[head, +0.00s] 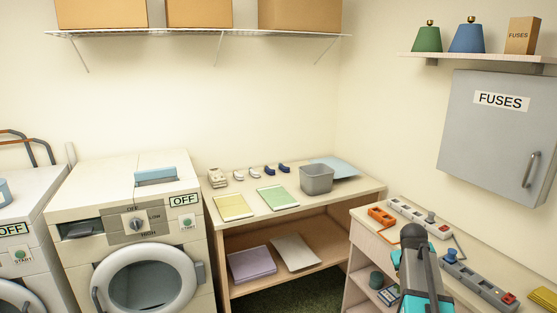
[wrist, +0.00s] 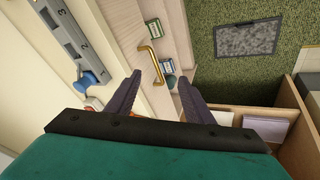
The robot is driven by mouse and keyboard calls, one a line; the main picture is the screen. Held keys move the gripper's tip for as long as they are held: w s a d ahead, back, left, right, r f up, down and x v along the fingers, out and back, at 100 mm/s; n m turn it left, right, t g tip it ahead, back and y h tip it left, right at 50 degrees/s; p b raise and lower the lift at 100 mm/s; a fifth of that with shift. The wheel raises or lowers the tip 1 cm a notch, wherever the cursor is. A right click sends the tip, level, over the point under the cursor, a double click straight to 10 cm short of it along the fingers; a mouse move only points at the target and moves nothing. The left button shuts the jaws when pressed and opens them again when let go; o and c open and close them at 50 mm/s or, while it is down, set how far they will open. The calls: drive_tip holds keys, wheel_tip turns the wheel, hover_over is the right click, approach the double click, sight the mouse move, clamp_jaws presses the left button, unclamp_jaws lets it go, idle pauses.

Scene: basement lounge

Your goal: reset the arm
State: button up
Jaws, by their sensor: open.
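My gripper (wrist: 159,88) shows in the wrist view with two dark fingers spread apart and nothing between them. It is above the right-hand cabinet, near a brass drawer handle (wrist: 151,64); I cannot tell the exact gap. In the head view my grey and teal arm (head: 416,262) reaches in over the front of the cabinet top at the lower right. The fingers cannot be made out there.
A numbered power strip (wrist: 62,38) with a blue plug (wrist: 92,78) lies beside the arm. A grey bin (head: 316,181) stands on the table. A fuse box (head: 497,135) hangs at right.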

drive_tip(key=s+a+f+g+y, duration=0.1)
drive_tip(key=s+a+f, duration=0.6)
drive_tip(key=a, duration=0.4)
drive_tip(key=s+a+f+g+y, duration=0.2)
drive_tip(key=s+a+f, duration=0.3)
drive_tip(key=a+f, duration=0.45)
drive_tip(key=s+a+f+g+y, duration=0.1)
drive_tip(key=s+a+f, duration=0.5)
drive_tip(key=a, duration=0.5)
drive_tip(key=s+f+g, duration=0.3)
drive_tip(key=s+f, duration=0.7)
drive_tip(key=s, duration=0.2)
drive_tip(key=s+f+g, duration=0.3)
drive_tip(key=s+f, duration=0.6)
drive_tip(key=s, duration=0.4)
drive_tip(key=shift+a+f+n+b, duration=0.15)
drive_tip(key=shift+f+n+b, duration=0.2)
drive_tip(key=shift+n+b, duration=0.1)
